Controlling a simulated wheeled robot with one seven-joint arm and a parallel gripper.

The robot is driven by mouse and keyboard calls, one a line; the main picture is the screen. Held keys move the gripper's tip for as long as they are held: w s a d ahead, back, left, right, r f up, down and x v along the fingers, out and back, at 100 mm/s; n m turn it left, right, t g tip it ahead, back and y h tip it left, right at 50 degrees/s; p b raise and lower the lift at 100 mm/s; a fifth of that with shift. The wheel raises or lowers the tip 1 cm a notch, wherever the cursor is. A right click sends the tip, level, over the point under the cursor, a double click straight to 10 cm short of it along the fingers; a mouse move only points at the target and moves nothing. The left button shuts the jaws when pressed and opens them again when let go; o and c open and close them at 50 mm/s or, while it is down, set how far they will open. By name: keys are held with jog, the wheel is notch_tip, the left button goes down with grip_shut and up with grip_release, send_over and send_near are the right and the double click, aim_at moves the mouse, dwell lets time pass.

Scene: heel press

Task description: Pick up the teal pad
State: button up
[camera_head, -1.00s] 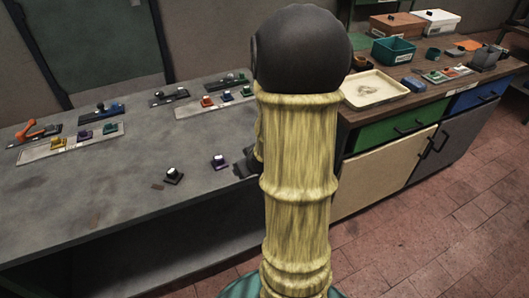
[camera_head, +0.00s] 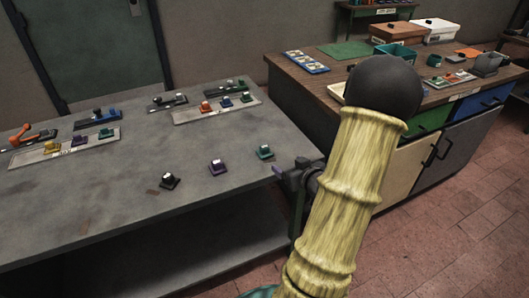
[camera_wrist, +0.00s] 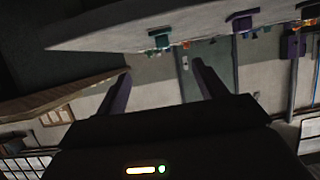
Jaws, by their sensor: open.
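A small teal pad (camera_head: 265,152) with a light top stands on the grey table (camera_head: 100,200), near its right edge. In the wrist view, a teal pad (camera_wrist: 159,38) shows upside down, ahead of and between the open fingers. My gripper (camera_head: 279,169) is just right of the pad at the table's edge, apart from it and partly hidden by my arm. In the wrist view, my gripper (camera_wrist: 161,72) has its two fingers spread with nothing between them.
A purple pad (camera_head: 217,166) and a dark pad (camera_head: 169,181) stand left of the teal pad. Two pale trays (camera_head: 218,110) (camera_head: 65,148) hold several coloured pads. A wooden-topped cabinet (camera_head: 300,95) stands right.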

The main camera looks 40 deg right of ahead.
aim_at(266, 150)
jog(key=x, duration=1.1)
jog(key=shift+w+f, duration=0.25)
jog(key=shift+w, duration=0.2)
jog(key=shift+w, duration=0.15)
jog(key=shift+w+f, duration=0.1)
jog(key=shift+w, duration=0.3)
jog(key=x, duration=0.4)
jog(key=shift+w, duration=0.15)
jog(key=c, duration=1.1)
